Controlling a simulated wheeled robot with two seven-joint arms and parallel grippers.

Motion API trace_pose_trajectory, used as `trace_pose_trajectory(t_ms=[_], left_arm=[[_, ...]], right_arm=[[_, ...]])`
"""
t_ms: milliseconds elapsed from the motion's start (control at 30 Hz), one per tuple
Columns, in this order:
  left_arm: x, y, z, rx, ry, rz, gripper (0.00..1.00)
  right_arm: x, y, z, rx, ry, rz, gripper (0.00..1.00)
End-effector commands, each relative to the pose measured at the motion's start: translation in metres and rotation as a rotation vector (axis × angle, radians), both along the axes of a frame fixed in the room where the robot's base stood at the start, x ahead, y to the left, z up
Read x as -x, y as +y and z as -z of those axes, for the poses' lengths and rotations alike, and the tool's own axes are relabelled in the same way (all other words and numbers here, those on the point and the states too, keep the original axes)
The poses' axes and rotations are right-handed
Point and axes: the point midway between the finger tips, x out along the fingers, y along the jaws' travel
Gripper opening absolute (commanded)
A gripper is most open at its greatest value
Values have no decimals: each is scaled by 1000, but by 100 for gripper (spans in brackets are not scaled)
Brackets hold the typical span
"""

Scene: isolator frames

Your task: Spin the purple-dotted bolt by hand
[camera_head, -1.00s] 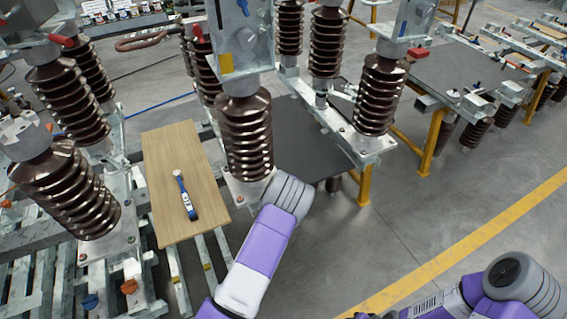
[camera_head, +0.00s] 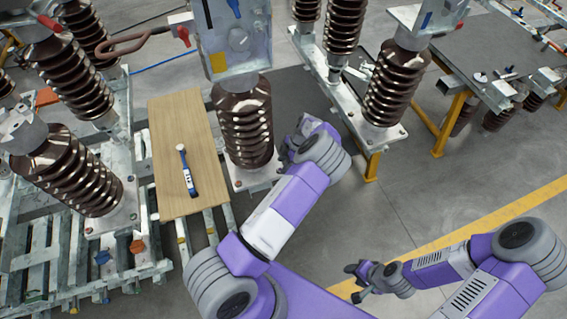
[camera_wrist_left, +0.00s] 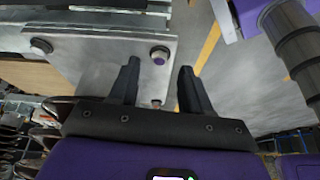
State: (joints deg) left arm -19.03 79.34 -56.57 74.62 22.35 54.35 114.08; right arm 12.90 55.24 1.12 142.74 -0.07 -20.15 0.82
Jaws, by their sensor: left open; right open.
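The purple-dotted bolt (camera_wrist_left: 159,56) sits near the corner of a metal base plate (camera_wrist_left: 98,62) in the left wrist view. My left gripper (camera_wrist_left: 159,64) is open, its two dark fingers pointing toward that bolt, which appears between and just beyond the fingertips. I cannot tell whether they touch it. In the head view the left fingers and the bolt are hidden by my arm beside the middle brown insulator (camera_head: 243,130). My right gripper (camera_head: 358,280) is open and empty over the floor at the lower right.
Another bolt (camera_wrist_left: 41,46) is on the plate's left, and a third (camera_wrist_left: 156,103) shows between the fingers. A wooden board (camera_head: 166,118) holds a blue-and-white tool (camera_head: 187,172). Brown insulators (camera_head: 72,172) stand at left. Open grey floor (camera_head: 430,210) lies at right.

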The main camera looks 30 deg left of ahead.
Motion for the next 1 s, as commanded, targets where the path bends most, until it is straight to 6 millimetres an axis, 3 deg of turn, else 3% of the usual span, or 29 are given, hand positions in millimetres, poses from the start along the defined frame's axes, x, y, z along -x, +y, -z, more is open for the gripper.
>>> trace_pose_trajectory(t_ms=[200,500,800,1000], left_arm=[[5,6,19,1,0,1,48],[6,6,21,1,-1,2,47],[6,6,21,1,0,2,1],[6,6,21,1,0,7,0]], right_arm=[[0,0,-4,0,-1,0,48],[0,0,-3,0,-1,0,48],[0,0,-3,0,-1,0,48],[0,0,-3,0,-1,-1,48]])
